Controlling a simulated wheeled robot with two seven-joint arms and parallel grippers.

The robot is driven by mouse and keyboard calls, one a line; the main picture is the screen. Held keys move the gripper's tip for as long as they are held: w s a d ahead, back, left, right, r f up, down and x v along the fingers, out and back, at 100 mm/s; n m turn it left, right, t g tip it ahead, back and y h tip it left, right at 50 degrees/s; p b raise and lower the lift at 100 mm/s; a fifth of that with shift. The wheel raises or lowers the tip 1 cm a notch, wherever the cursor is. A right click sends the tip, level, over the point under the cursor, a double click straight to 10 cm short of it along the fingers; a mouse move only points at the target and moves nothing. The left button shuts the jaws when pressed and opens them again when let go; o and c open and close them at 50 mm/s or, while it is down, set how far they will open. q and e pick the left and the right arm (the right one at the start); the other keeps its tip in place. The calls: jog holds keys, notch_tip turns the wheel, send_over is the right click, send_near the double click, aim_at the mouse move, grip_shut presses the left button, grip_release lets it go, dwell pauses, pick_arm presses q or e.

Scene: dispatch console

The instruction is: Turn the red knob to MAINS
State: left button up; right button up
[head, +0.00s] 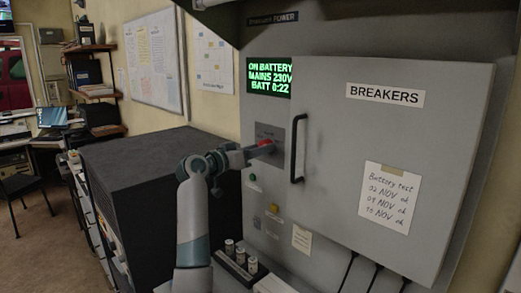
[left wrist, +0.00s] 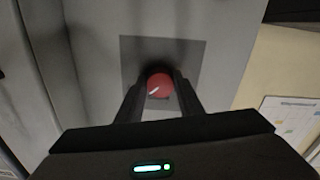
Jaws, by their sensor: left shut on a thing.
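The red knob (head: 265,143) sits on a darker square plate (head: 270,132) on the grey cabinet front, left of the breaker door's handle. My left gripper (head: 262,148) reaches it from the left and is shut on it. In the left wrist view the red knob (left wrist: 159,86) shows between the two dark fingers of my left gripper (left wrist: 158,92), with a white mark on its face. The plate's lettering is too small to read. The green display (head: 269,78) above reads ON BATTERY, MAINS 230V, BATT 0:22. My right gripper is not in view.
The grey BREAKERS door (head: 400,160) with its black handle (head: 298,148) is close to the right of the knob. A large black cabinet (head: 150,185) stands left, beside my arm. Small cylinders stand in a black holder (head: 236,266) below.

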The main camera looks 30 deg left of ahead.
pick_arm(q)
jog(key=n+p, duration=0.3)
jog(key=n, duration=0.6)
jog(key=shift+r+p, duration=0.1)
jog(key=shift+p, duration=0.2)
jog(key=shift+n, duration=0.3)
jog(key=o, duration=1.1)
jog(key=shift+c, duration=0.2)
jog(key=shift+s, duration=0.1)
jog(key=b+v, duration=0.7)
jog(key=v, duration=1)
jog(key=shift+s+a, duration=0.15)
